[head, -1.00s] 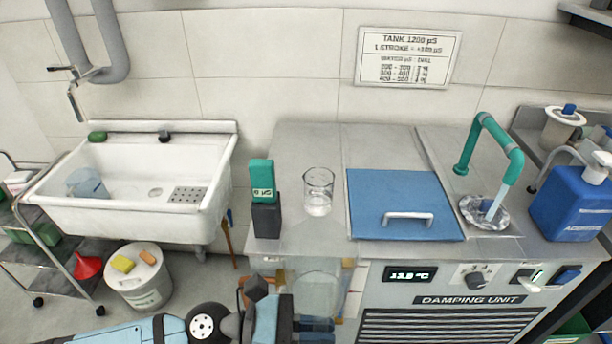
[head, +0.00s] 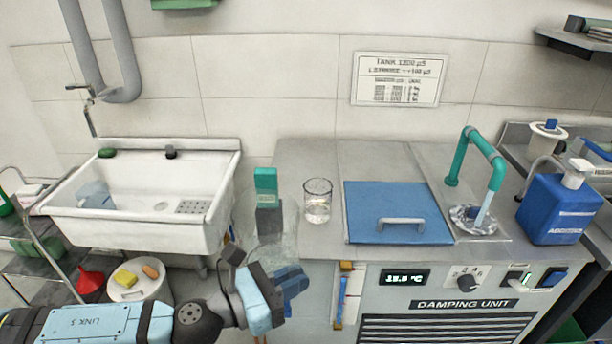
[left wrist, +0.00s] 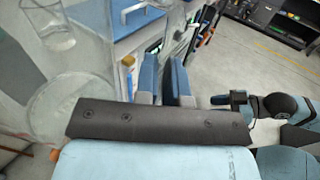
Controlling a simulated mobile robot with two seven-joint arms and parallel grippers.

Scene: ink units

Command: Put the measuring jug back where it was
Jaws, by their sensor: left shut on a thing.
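The measuring jug (head: 274,240) is clear and see-through, so its outline is faint. It is in front of the damping unit's left front edge, partly overlapping the pen-shaped meter behind it. My left gripper (head: 290,281) is shut on the jug at its lower right side. In the left wrist view the jug (left wrist: 72,98) shows as a pale clear shape left of the blue-padded fingers (left wrist: 166,80). In that view part of my right arm shows, with what looks like its gripper (left wrist: 229,99); its jaws are too small to judge.
A glass beaker (head: 317,205) and a green-topped meter (head: 266,188) stand on the worktop (head: 335,160). A blue lid (head: 397,205) and a teal tap (head: 478,150) are to the right. The sink (head: 150,235) at left holds a bluish translucent container (head: 94,194).

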